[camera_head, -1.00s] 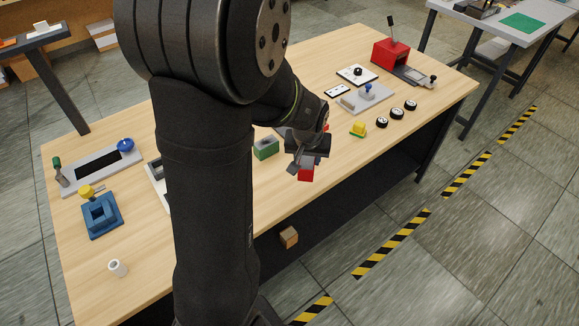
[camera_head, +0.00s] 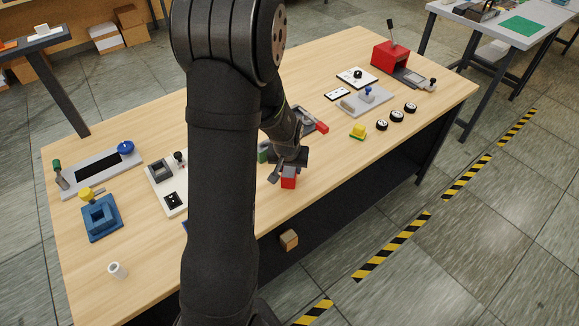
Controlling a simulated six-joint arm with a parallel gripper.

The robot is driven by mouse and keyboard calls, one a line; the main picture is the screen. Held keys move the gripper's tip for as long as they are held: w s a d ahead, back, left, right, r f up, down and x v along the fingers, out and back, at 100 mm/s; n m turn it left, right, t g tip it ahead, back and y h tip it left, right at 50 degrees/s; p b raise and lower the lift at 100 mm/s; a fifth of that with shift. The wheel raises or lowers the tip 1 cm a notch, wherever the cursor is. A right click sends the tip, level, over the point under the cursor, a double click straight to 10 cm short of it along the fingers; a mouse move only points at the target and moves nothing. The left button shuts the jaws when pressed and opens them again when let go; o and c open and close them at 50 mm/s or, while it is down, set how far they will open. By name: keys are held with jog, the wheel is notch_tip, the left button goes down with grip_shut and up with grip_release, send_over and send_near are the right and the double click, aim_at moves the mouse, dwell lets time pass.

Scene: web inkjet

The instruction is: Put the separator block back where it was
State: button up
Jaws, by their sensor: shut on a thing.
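My gripper (camera_head: 287,167) is shut on a red block (camera_head: 289,183) with a greyish upper part. It holds the block near the front edge of the wooden table, right of my arm. Whether the block touches the tabletop cannot be told. No label shows that this is the separator block. Just behind the gripper is a green block (camera_head: 263,152), partly hidden by my arm. A dark grey tray-like fixture (camera_head: 303,115) with a red piece (camera_head: 322,127) at its right end lies further back.
A white panel (camera_head: 167,190) and a blue fixture (camera_head: 101,217) are left. Bare wood (camera_head: 315,165) lies right of the gripper.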

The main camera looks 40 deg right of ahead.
jog(key=shift+f, duration=0.15)
jog(key=o, duration=1.2)
jog(key=v, duration=1.2)
jog(key=shift+d, duration=0.1)
jog(key=x, duration=1.2)
jog(key=shift+r, duration=0.2)
